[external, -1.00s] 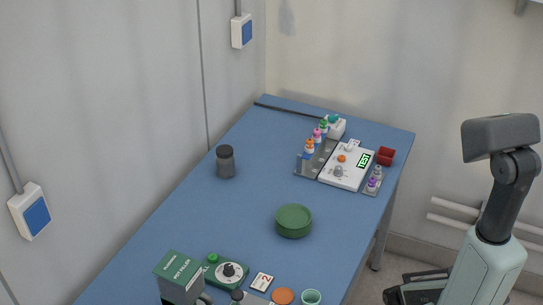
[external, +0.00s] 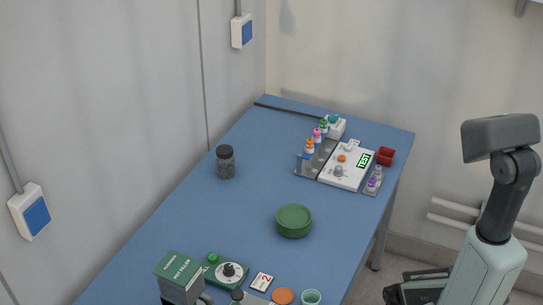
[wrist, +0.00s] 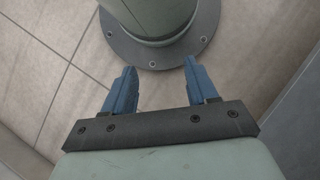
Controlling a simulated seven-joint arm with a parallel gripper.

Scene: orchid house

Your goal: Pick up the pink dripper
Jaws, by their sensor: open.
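The pink dripper (external: 317,135) is a small bottle with a pink top. It stands upright in a row on a grey rack at the far end of the blue table, between an orange-topped dripper (external: 309,146) and a green-topped one (external: 324,125). My gripper (wrist: 160,68) shows in the wrist view with its two blue fingers apart and nothing between them. It is over the tiled floor by the round foot of my base, well away from the dripper. The dripper is not in the wrist view.
A white TEST device (external: 345,171) stands right of the drippers, with a red box (external: 386,156) and purple-topped bottle (external: 373,184) beyond it. A dark-lidded jar (external: 225,162) and green bowl (external: 294,221) stand mid-table. A green box (external: 180,277) and several small items crowd the near end.

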